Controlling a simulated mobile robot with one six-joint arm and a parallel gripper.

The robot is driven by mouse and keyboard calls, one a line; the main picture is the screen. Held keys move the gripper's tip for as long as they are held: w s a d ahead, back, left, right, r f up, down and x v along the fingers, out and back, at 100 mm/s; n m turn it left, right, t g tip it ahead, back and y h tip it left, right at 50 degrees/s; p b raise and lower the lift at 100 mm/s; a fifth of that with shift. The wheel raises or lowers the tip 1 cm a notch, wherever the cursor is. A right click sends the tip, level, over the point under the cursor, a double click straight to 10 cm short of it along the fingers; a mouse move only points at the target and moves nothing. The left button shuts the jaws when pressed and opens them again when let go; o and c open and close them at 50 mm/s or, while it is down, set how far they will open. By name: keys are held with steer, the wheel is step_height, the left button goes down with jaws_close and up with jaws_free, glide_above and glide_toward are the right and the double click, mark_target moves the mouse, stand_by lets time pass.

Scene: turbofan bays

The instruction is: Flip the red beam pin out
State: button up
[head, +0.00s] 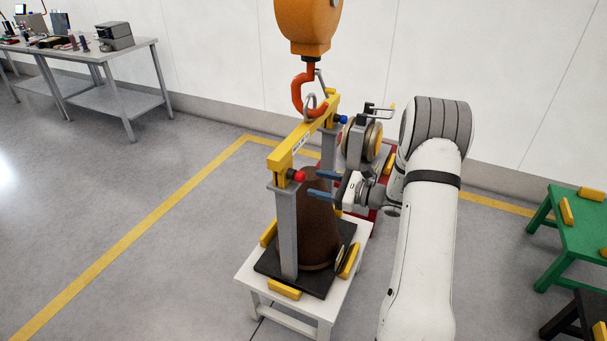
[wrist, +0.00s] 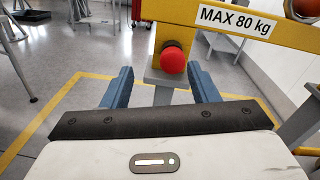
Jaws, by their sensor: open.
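The red beam pin (head: 299,176) is a round red knob at the near end of the yellow lifting beam (head: 303,135), where the beam meets a grey post (head: 286,230). In the wrist view the red knob (wrist: 173,60) sits just beyond and between my two blue fingers. My gripper (head: 321,184) is open and empty, to the right of the knob in the head view. It appears apart from the knob. A blue knob (head: 342,119) is at the beam's far end. The pin's shaft is hidden.
An orange hoist (head: 307,25) with a red hook (head: 303,92) hangs over the beam. A brown cone-shaped part (head: 318,235) stands below on a white stand (head: 330,290) with yellow blocks. A green table (head: 575,225) is at right; a grey workbench (head: 90,55) is far left.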

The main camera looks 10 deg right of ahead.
mark_target(304, 178)
steer(key=shift+m+t, duration=0.5)
steer(key=x, duration=0.2)
steer(key=p+x, duration=0.1)
steer(key=x, duration=0.2)
steer(key=w+f+p+x, duration=0.1)
steer(key=x, duration=0.1)
steer(key=shift+w+d, duration=0.15)
steer(key=shift+d, duration=0.15)
jaws_close()
